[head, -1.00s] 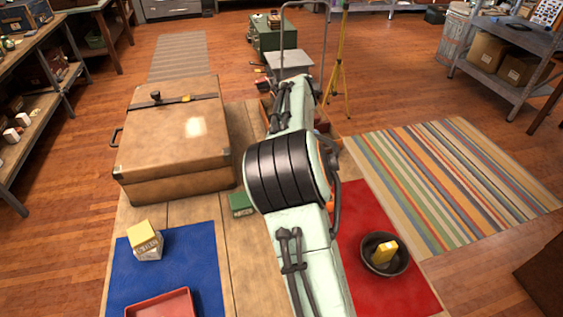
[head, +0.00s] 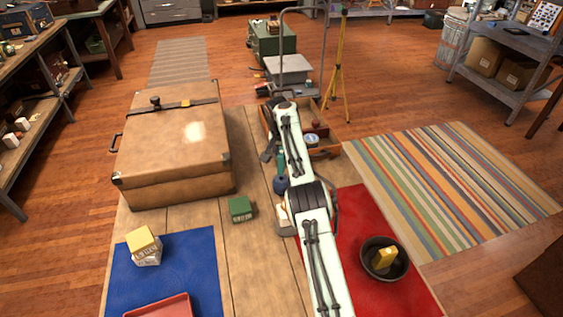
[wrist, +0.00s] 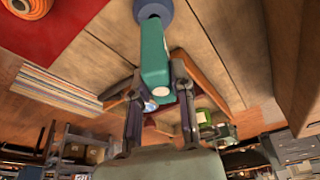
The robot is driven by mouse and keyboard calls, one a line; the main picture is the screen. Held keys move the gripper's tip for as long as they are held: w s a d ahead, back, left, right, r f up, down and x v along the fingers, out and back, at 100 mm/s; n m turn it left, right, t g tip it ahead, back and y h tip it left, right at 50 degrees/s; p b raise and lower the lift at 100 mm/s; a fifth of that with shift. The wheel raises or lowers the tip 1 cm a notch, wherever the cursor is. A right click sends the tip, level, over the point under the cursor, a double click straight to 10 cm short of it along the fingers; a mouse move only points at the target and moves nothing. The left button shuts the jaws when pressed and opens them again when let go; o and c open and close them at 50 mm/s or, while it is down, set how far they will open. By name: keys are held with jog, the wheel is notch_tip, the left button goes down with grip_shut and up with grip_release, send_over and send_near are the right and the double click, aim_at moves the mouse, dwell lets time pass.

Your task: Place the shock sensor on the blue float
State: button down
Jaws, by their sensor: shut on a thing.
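My gripper (wrist: 157,82) is shut on a teal object (wrist: 154,55), long and narrow, which reaches out beyond the fingertips. A blue rounded piece (wrist: 155,10) is at its far end in the wrist view; I cannot tell whether they are joined or only touching. In the head view the teal object (head: 281,160) shows beside my arm above the bare table, with the blue piece (head: 280,185) at its near end. The gripper is mostly hidden there by my arm. I cannot tell for sure which thing is the shock sensor or the blue float.
A large brown case (head: 172,155) stands left. A small green box (head: 240,208) lies near the middle. A blue mat (head: 200,265) bears a yellow-topped box (head: 145,246) and red tray (head: 160,306). A black bowl (head: 367,267) sits on the red mat (head: 350,215). A wooden tray (head: 327,151) is behind.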

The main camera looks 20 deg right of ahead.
aim_at(281, 162)
jog(key=shift+f, duration=1.65)
jog(key=shift+f, duration=0.1)
jog(key=c, duration=1)
grip_release()
